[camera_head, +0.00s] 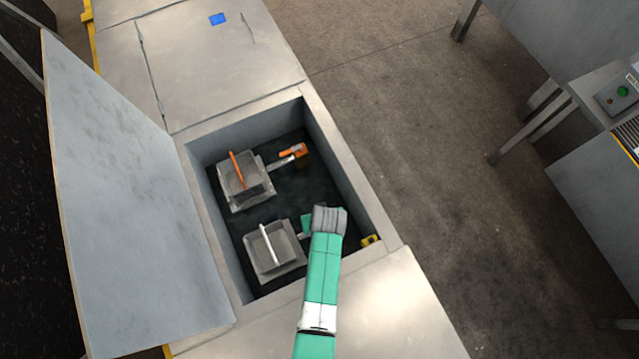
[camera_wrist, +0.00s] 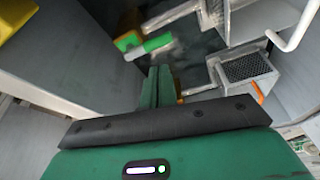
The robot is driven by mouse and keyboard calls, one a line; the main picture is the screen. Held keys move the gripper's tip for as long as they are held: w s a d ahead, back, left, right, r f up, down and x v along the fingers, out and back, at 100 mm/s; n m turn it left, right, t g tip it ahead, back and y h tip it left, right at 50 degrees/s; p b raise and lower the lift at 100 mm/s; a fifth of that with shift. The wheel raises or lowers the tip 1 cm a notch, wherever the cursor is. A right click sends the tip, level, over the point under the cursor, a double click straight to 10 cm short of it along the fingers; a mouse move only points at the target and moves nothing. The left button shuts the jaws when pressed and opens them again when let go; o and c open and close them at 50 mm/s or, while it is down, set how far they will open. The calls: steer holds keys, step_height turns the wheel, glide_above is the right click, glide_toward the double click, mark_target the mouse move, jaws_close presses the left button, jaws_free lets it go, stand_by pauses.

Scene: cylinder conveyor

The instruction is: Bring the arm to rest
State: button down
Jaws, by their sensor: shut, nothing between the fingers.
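My arm, green with a white band, reaches from the bottom of the head view over the open recessed bay (camera_head: 345,190). Its grey end is above the bay's right part and hides what is below it. My gripper (camera_wrist: 157,72) shows in the wrist view with its two green fingers together and nothing between them. Its fingertips point towards a green-and-white part (camera_wrist: 150,47) inside the bay. I cannot tell whether they touch it.
A basket with an orange handle (camera_head: 240,182) and one with a white handle (camera_head: 273,252) sit in the bay. An orange lever (camera_head: 294,151) is near the first. An open lid (camera_head: 125,190) stands left. Floor right of the bay is clear; a control box (camera_head: 618,94) is farther right.

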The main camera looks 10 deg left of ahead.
steer(key=p+v, duration=0.1)
steer(key=v, duration=0.2)
steer(key=shift+w, duration=0.1)
stand_by(0.3)
